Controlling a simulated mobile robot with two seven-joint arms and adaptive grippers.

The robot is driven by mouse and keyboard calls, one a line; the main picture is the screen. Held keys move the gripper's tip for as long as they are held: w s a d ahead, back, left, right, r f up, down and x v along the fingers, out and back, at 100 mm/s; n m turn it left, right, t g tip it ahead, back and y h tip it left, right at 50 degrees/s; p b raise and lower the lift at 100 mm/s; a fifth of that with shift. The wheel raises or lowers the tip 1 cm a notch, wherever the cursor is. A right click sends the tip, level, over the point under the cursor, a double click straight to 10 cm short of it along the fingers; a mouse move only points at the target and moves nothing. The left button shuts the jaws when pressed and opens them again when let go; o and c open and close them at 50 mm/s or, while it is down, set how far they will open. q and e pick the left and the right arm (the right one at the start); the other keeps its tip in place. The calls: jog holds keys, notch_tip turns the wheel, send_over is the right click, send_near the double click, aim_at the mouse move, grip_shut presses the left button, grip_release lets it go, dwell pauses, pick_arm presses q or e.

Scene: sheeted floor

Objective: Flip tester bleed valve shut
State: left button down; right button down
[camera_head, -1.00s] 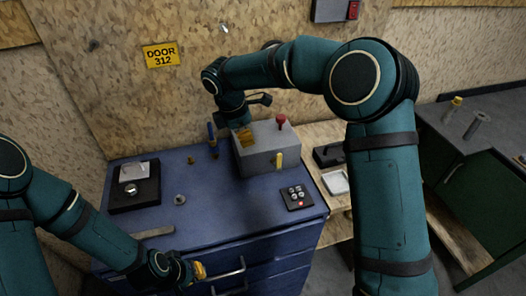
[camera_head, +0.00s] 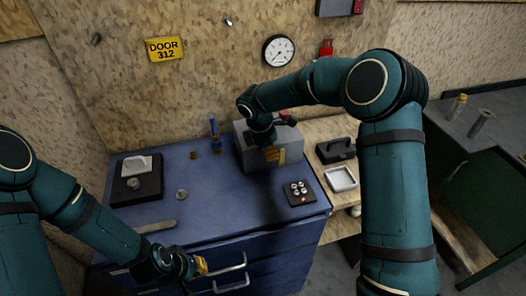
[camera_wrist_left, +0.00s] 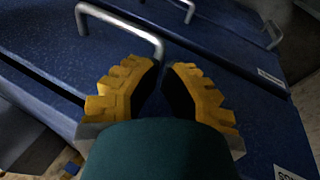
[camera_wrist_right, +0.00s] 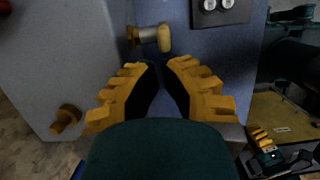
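The tester is a grey box (camera_head: 241,152) at the back right of the blue cabinet top, with a red knob (camera_head: 284,113) partly behind my arm. A yellow valve lever (camera_head: 282,157) stands upright on its front face. In the right wrist view the valve's metal stem and yellow handle (camera_wrist_right: 164,38) stick out from the box, just beyond the fingertips. My right gripper (camera_head: 270,154) is beside the lever, pointing down; its fingers (camera_wrist_right: 161,66) are apart with nothing between them. My left gripper (camera_head: 202,266) is by the cabinet's front; its fingers (camera_wrist_left: 166,68) are apart and empty.
A black tray (camera_head: 135,186), a small metal ring (camera_head: 181,194) and a blue-handled tool (camera_head: 214,129) share the cabinet top. Drawer handles (camera_wrist_left: 120,24) lie near my left gripper.

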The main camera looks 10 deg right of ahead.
jog(key=shift+d, duration=0.15)
dwell(0.3)
jog(key=shift+d+r+y+p, duration=0.1)
jog(key=shift+d+y+p, duration=0.05)
jog(key=shift+y+p, duration=0.25)
